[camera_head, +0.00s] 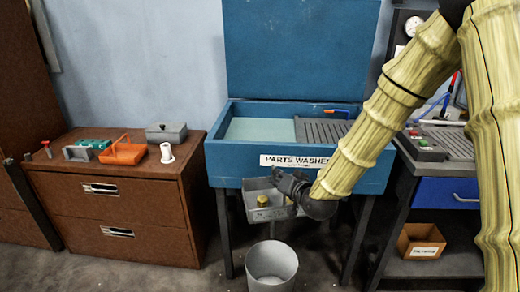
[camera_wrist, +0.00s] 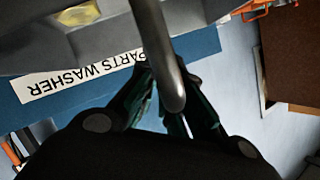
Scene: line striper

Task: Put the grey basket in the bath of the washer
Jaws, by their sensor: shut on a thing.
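The blue parts washer (camera_head: 218,155) stands at the centre with its lid raised. Its bath (camera_head: 260,129) shows a pale green surface on the left and a grey ribbed board (camera_head: 322,130) on the right. The grey basket (camera_head: 262,213) hangs in front of the washer, below the bath rim, with yellow items (camera_head: 262,200) in it. My gripper (camera_head: 282,182) is shut on the basket's handle. In the wrist view the grey handle bar (camera_wrist: 158,50) runs between my dark fingers (camera_wrist: 165,100), and part of the basket (camera_wrist: 45,50) shows upper left.
A grey bucket (camera_head: 272,268) stands on the floor below the basket. A brown cabinet (camera_head: 120,215) at left bears an orange basket (camera_head: 123,154), a grey box (camera_head: 166,132) and a white roll (camera_head: 167,154). A bench with a blue drawer (camera_head: 446,192) is at right. The open bath is clear.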

